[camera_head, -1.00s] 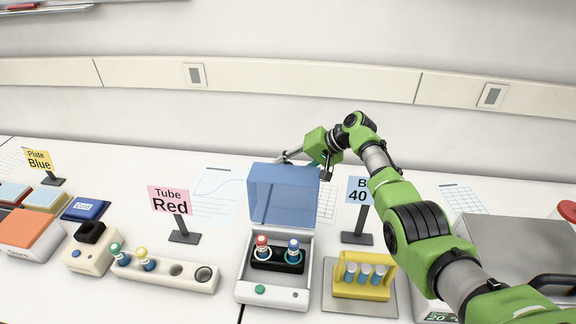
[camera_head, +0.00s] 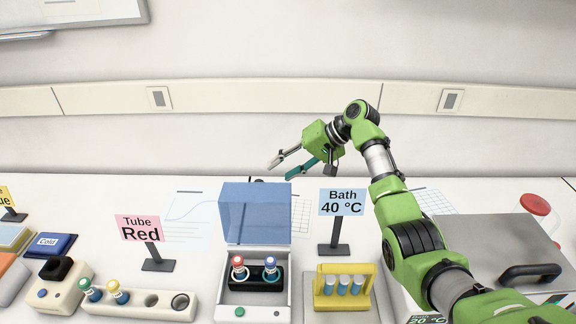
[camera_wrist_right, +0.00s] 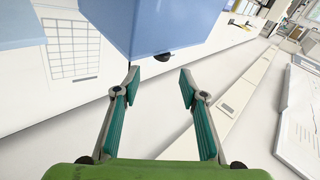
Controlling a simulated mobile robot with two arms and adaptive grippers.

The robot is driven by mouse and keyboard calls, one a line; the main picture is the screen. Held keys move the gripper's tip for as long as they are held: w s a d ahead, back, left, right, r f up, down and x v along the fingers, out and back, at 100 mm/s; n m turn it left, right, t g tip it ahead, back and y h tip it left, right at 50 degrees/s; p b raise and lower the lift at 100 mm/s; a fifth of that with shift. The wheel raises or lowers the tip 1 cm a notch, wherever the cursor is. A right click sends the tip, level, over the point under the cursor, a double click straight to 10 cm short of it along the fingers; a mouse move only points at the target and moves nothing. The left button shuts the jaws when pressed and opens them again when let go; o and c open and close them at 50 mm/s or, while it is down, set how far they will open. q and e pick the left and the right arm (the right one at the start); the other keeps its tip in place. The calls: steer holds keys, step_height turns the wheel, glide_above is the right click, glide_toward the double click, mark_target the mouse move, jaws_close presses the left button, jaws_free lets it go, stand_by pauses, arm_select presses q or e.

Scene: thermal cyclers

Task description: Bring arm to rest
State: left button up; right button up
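My right arm reaches in from the lower right in the head view. Its gripper (camera_head: 286,166) is raised above the back of the bench, behind the blue lid (camera_head: 255,212) of a small white device (camera_head: 252,296). In the right wrist view the gripper (camera_wrist_right: 155,80) has its fingers spread with nothing between them. The blue lid (camera_wrist_right: 160,25) shows just beyond the fingertips. The lid stands open, and a red-capped tube (camera_head: 238,262) and a blue-capped tube (camera_head: 270,263) sit in the device's black block. My left gripper is not in view.
A "Bath 40 °C" sign (camera_head: 342,203) stands to the right, behind a yellow rack (camera_head: 363,293) of blue tubes. A "Tube Red" sign (camera_head: 141,229) and a white tube holder (camera_head: 137,299) are to the left. A grey lidded box (camera_head: 495,250) stands at right. The wall is behind.

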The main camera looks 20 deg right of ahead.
steer(key=shift+s+d+r, duration=0.2)
steer(key=shift+d+r, duration=0.25)
steer(key=shift+r, duration=0.05)
